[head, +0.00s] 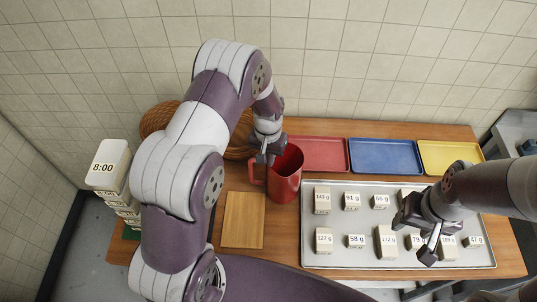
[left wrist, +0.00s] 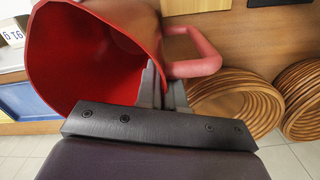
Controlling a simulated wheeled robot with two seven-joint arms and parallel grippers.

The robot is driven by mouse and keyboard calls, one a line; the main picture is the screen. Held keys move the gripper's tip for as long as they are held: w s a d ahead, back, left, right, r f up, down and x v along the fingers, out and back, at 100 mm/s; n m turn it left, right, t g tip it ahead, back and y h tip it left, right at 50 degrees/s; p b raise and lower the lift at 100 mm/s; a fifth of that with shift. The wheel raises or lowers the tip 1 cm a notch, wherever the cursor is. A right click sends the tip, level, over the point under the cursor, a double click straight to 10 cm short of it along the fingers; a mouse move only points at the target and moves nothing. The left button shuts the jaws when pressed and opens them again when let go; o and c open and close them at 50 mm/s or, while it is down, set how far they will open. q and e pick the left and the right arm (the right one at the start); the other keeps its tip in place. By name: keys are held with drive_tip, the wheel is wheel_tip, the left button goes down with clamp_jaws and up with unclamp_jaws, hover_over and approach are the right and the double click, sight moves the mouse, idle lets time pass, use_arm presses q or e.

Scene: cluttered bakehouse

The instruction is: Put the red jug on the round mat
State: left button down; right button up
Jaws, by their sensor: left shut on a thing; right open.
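The red jug (head: 286,184) is at the middle of the table, about upright, with its open mouth up and its handle to the left. It fills the upper left of the left wrist view (left wrist: 110,45). My left gripper (head: 268,156) is shut on the jug at its rim near the handle; its fingers also show in the left wrist view (left wrist: 162,88). I cannot tell whether the jug's base touches the table. My right gripper (head: 427,243) is open and empty over the metal tray. I see no round mat; my left arm hides part of the table.
A metal tray (head: 318,262) with several labelled blocks is right of the jug. Red (head: 322,153), blue (head: 384,156) and yellow (head: 449,156) trays line the back. A wooden board (head: 242,220) lies in front. Round woven baskets (head: 158,118) stand behind my left arm; white stacked containers (head: 108,166) stand left.

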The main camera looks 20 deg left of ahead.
use_arm(q)
drive_tip(key=shift+f, duration=0.1)
drive_tip(key=c, duration=1.3)
unclamp_jaws()
drive_tip(key=shift+s, duration=0.25)
drive_tip(key=shift+o, duration=0.2)
drive_tip(key=shift+w, duration=0.1)
